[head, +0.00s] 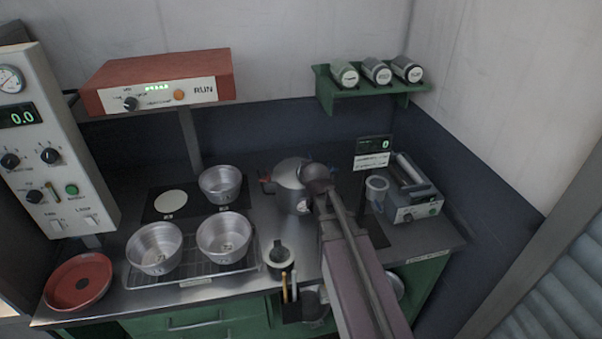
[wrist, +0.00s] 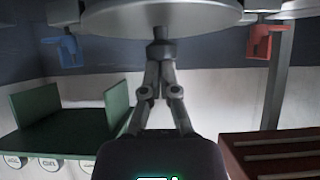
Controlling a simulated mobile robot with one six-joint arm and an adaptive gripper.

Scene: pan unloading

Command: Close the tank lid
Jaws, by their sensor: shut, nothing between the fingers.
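The tank (head: 291,201) is a silver pot on the counter at centre in the head view, with a red handle or clamp (head: 265,176) at its left. Its round grey lid (head: 288,168) shows on top, partly covered by my arm. In the wrist view, which is upside down, the lid (wrist: 160,14) is a pale disc at the top, with a blue clamp (wrist: 68,48) to the left and a red clamp (wrist: 258,42) to the right. My gripper (wrist: 160,50) is shut and empty, its dark fingertips at the lid's middle. I cannot tell whether they touch it.
Metal bowls (head: 224,238) stand on a wire rack at the left. A black cup (head: 279,258) stands in front of the tank, and a grey device (head: 413,210) stands right. A green shelf (head: 372,90) holds jars, and a red RUN box (head: 160,82) stands above the counter.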

